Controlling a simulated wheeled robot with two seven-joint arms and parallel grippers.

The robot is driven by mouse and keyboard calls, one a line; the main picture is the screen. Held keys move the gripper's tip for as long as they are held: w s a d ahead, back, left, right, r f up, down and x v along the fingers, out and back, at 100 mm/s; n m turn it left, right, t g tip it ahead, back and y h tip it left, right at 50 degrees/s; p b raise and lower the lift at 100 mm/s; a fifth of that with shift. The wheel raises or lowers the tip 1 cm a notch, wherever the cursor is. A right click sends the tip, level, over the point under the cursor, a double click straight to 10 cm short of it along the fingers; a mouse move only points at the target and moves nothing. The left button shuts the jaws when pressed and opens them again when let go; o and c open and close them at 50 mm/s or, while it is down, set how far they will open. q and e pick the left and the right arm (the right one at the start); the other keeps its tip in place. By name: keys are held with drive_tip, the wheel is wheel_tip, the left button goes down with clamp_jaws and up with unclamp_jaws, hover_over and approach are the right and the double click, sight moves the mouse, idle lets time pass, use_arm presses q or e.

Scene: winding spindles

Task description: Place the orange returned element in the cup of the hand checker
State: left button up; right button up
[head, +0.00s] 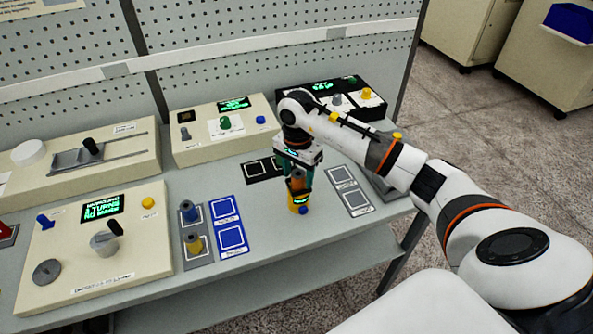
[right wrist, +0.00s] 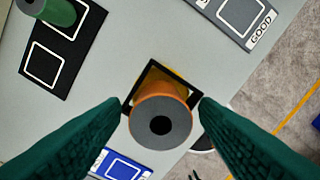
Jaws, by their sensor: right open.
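The orange element (head: 297,181), a spool with a grey end and a dark centre hole, stands at the yellow hand checker (head: 299,208). In the right wrist view the orange element (right wrist: 160,115) covers much of the checker's black-rimmed square cup (right wrist: 183,70), whose yellow inside shows behind it. Its lower end is hidden, so I cannot tell whether it rests on the cup floor. My right gripper (head: 299,184) points down over the checker. Its green fingers are open, one on each side of the element, also in the right wrist view (right wrist: 163,106). My left gripper is not in view.
A black two-square pad (head: 263,169) lies behind the checker; a green element (right wrist: 58,12) stands on it. A grey pad marked GOOD (right wrist: 262,42) is to the right. Blue pads (head: 228,226) and a grey pad with blue and yellow elements (head: 190,228) lie left.

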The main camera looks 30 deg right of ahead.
sight(298, 172)
wheel_tip(298, 172, up, 11)
drive_tip(key=b, duration=0.2)
drive_tip(key=shift+w+d+r+b, duration=0.15)
drive_tip(key=shift+r+b, duration=0.05)
drive_tip(key=shift+b, duration=0.15)
